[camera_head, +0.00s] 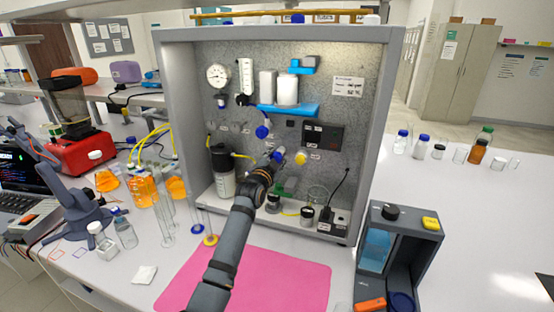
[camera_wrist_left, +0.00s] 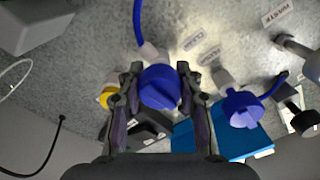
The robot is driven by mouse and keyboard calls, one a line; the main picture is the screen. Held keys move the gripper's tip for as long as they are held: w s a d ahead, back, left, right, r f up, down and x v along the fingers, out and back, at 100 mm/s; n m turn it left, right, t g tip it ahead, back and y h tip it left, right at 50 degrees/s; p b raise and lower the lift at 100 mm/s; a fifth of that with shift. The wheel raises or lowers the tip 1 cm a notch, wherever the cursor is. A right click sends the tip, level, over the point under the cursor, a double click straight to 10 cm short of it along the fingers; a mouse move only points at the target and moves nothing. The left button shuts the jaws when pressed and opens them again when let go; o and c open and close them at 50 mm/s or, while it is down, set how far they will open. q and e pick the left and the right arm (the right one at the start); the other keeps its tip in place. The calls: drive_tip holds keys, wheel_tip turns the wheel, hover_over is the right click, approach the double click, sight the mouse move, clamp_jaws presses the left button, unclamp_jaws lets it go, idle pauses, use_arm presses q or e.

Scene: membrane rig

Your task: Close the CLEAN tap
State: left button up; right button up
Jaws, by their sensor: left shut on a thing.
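My left gripper (camera_head: 276,160) reaches up to the grey panel of the rig from below. In the left wrist view its two fingers (camera_wrist_left: 158,98) stand on either side of a blue tap knob (camera_wrist_left: 160,86) and are shut on it. A small label that seems to read CLEAN (camera_wrist_left: 191,43) is on the panel beside this tap. The knob also shows at the fingertips in the head view (camera_head: 280,153), partly covered by the gripper. A second blue tap (camera_wrist_left: 243,108) is apart from the fingers, on the right in the wrist view. My right gripper is out of view.
A yellow knob (camera_head: 300,158) sits close by the gripped tap. The second blue tap (camera_head: 262,132) is up and left in the head view. A pink mat (camera_head: 285,280) lies in front.

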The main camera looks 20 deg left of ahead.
use_arm(q)
drive_tip(key=shift+m, duration=0.5)
drive_tip(key=shift+f, duration=0.1)
drive_tip(key=o, duration=1.1)
drive_tip(key=shift+o, duration=0.5)
drive_tip(key=s, duration=1.2)
drive_tip(key=shift+a, duration=0.2)
